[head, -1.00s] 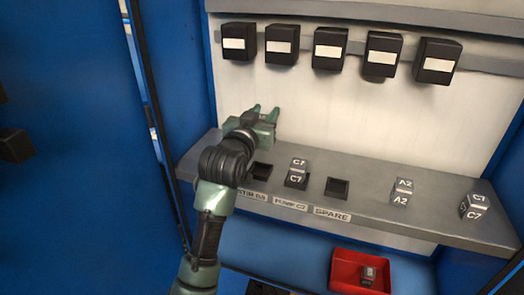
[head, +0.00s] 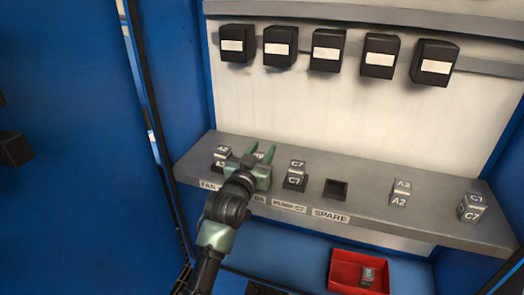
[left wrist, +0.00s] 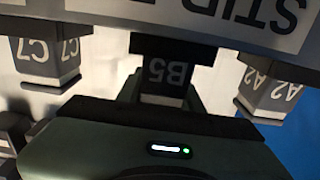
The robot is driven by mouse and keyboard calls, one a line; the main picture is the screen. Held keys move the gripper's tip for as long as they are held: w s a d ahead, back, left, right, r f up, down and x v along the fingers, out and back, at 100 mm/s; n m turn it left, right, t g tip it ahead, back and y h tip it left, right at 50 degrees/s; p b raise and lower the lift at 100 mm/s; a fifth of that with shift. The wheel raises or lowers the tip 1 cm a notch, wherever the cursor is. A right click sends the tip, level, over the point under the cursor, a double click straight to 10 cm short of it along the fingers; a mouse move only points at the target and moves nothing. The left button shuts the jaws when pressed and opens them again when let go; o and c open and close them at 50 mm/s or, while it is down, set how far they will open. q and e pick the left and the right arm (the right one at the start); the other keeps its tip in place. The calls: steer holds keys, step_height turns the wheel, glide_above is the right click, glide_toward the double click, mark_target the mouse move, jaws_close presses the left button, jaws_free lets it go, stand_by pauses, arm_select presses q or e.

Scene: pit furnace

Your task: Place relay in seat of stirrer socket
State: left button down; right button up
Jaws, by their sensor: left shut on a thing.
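The relay marked B5 (left wrist: 165,72) is between the fingers of my left gripper (head: 260,153), which is shut on it. In the left wrist view it stands in line with the dark stirrer socket (left wrist: 165,46), behind the STIR label (left wrist: 235,18). It appears to be at or in the socket, but I cannot tell whether it is fully down. In the head view my gripper covers most of the socket and relay. My right gripper is not in view.
An A2 relay (head: 221,154) and a C7 relay (head: 296,170) stand in the neighbouring sockets, close to my gripper. The spare socket (head: 335,189) is empty. Loose A2 (head: 400,192) and C7 (head: 472,208) relays stand further right. A red bin (head: 343,284) holds a relay.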

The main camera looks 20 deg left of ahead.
arm_select(q)
steer(key=shift+f, duration=0.1)
steer(key=c, duration=0.9)
jaws_free()
steer(key=shift+r, duration=0.25)
steer(key=s, duration=0.6)
steer(key=s+b, duration=0.1)
steer(key=s, duration=0.5)
steer(key=shift+a+f, duration=0.1)
steer(key=shift+a, duration=0.1)
